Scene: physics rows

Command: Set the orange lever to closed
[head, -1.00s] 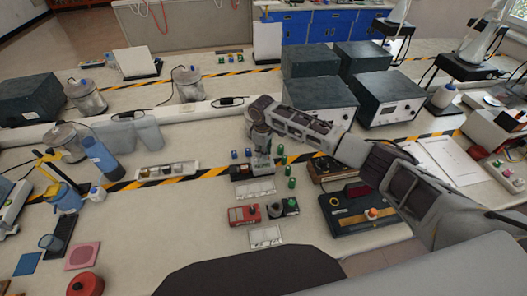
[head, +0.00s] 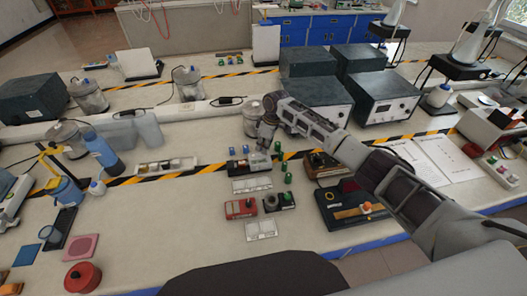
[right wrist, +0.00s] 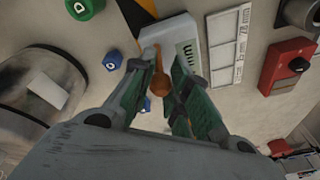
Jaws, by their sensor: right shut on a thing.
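The orange lever (right wrist: 159,84) shows in the right wrist view, its rounded end between the fingers of my right gripper (right wrist: 162,62). The gripper is shut on it. The lever belongs to a pale grey box (right wrist: 174,38) with dark slot marks, just beyond the fingertips. In the head view my right gripper (head: 264,146) reaches down over the dark-fronted unit (head: 243,166) on the bench. The lever is hidden there by the gripper, so its set position cannot be told. My left gripper is out of view.
Blue and green knobs (head: 288,178) stand around the unit. A red box (head: 239,208) and white label cards (head: 252,185) lie in front. A dark panel with an orange part (head: 345,219) is at right. The bench left of the red box is clear.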

